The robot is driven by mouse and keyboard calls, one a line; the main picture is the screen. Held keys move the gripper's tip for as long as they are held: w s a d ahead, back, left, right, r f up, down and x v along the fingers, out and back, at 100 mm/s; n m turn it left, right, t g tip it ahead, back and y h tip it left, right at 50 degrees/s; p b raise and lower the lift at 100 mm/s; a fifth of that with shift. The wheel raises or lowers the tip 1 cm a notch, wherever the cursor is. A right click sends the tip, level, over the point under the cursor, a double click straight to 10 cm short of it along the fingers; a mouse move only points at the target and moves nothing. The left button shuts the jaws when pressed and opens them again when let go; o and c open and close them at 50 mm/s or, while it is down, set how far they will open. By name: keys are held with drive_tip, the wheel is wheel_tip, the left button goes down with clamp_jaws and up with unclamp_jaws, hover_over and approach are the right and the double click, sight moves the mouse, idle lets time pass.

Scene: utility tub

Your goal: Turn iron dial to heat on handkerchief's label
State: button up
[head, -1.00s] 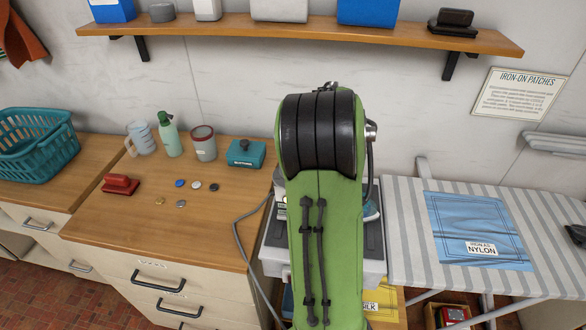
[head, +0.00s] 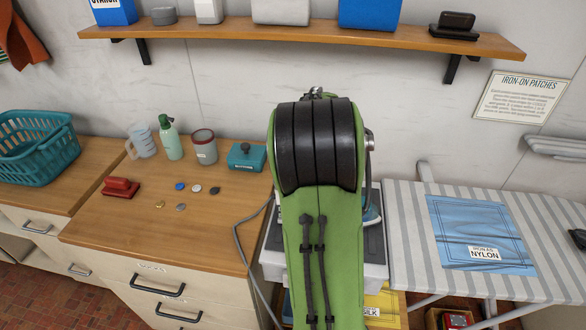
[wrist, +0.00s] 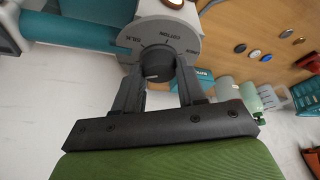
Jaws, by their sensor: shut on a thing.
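The blue handkerchief (head: 460,220) lies flat on the striped ironing board (head: 405,225); its white label (head: 484,253) reads "IRON AS NYLON". In the wrist view the iron (wrist: 80,42) shows a teal part and a pale grey round plate (wrist: 185,32) around a dark dial (wrist: 157,62). Words on the plate include "SILK" and "COTTON"; others are too small to read surely. My gripper (wrist: 158,75) is shut on the dial, one finger on each side. Which word the dial points at cannot be told. In the head view my arm hides the dial and most of the iron.
A grey cord (head: 240,240) hangs at the counter's right edge. A yellow cloth (head: 385,305) with a "SILK" label lies low beside my arm.

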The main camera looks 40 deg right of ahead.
drive_tip(key=o, duration=1)
drive_tip(key=shift+o, duration=0.2)
drive_tip(key=p+v, duration=0.2)
drive_tip(key=v, duration=1.3)
drive_tip(key=shift+s+r+p, duration=0.15)
drive_tip(key=shift+r+p, duration=0.2)
drive_tip(key=shift+p, duration=0.05)
drive_tip(key=shift+a, duration=0.1)
drive_tip(key=s+a+n+t+y, duration=0.1)
drive_tip(key=s+a, duration=0.2)
drive_tip(key=a, duration=0.6)
drive_tip(key=s+a+n+y, duration=0.15)
drive_tip(key=s+a, duration=0.25)
drive_tip(key=a, duration=0.6)
drive_tip(key=s+a+f+n, duration=0.2)
drive_tip(key=s+a+f, duration=0.1)
drive_tip(key=s, duration=0.3)
drive_tip(key=shift+s+a+f+h, duration=0.35)
drive_tip(key=shift+a+f, duration=0.05)
drive_tip(key=shift+a, duration=0.5)
